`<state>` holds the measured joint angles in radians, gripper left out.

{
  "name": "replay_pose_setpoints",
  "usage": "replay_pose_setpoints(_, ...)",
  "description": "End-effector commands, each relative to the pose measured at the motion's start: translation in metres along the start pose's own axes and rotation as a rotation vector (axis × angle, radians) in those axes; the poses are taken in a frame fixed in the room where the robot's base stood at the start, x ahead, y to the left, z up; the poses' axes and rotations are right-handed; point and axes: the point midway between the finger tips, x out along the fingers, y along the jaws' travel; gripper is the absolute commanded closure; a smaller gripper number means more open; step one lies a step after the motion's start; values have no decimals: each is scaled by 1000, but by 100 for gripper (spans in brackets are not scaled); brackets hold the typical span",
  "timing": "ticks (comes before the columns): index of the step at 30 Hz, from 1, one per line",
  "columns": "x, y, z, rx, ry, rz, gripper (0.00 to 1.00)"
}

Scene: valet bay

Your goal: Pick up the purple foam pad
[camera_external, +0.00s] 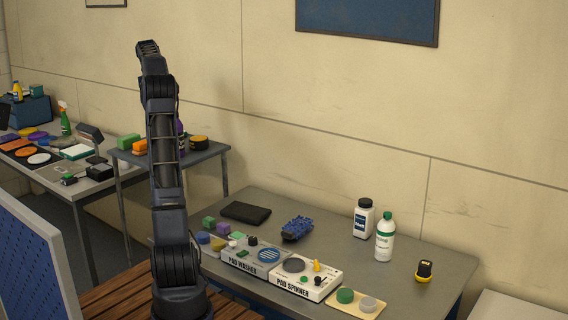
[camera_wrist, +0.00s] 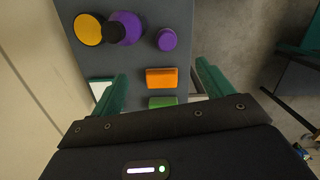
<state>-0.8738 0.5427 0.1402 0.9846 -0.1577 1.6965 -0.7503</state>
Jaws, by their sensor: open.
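My gripper (camera_wrist: 161,70) is open and empty. Its two teal fingers spread on either side of an orange block (camera_wrist: 161,77) in the wrist view, which looks down on the small grey table. I cannot tell which is the foam pad. In the external view my gripper (camera_external: 148,46) is raised high above the tables, and my arm hides part of the small table.
The wall stands close behind.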

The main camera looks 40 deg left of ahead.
Motion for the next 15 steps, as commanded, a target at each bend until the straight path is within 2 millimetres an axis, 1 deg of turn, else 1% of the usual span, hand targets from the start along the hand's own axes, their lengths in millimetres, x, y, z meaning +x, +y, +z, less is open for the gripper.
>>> replay_pose_setpoints(3, 4, -2, -13, -24, -4, -4, 21)
replay_pose_setpoints(6, 10, -4, -19, -37, -8, -7, 21)
replay_pose_setpoints(11, 30, -4, -20, -35, -7, -6, 21)
replay_pose_setpoints(15, 54, -4, -23, -35, -8, -8, 21)
